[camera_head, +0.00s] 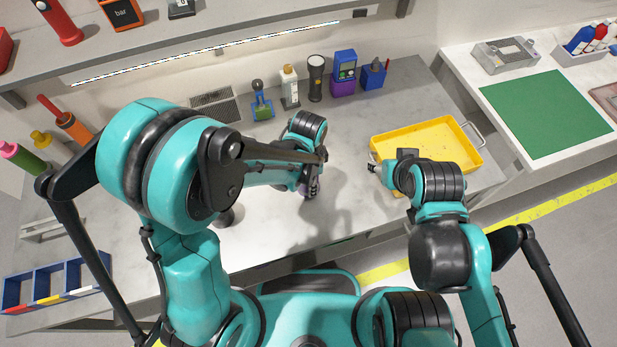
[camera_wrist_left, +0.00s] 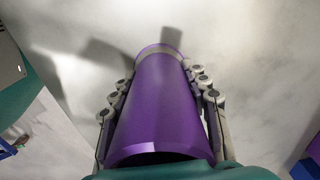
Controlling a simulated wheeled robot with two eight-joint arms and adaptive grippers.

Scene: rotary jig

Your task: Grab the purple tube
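The purple tube (camera_wrist_left: 158,105) fills the middle of the left wrist view, its open end toward the camera and a pale band near its far end. My left gripper (camera_wrist_left: 160,80) has a finger along each side of it and appears shut on it. In the head view my left gripper (camera_head: 311,188) is over the middle of the bench, with only a sliver of purple (camera_head: 302,189) showing; the rest is hidden by my arm. My right gripper (camera_head: 374,169) is beside the left edge of the yellow tray; its finger opening is unclear.
The yellow tray (camera_head: 440,136) lies on the right of the bench. Several items, including a black flashlight (camera_head: 315,78) and a blue-purple device (camera_head: 344,72), stand along the back. Blue bins (camera_head: 55,283) are at left. A dark round object (camera_head: 230,216) is partly hidden. The middle bench is mostly clear.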

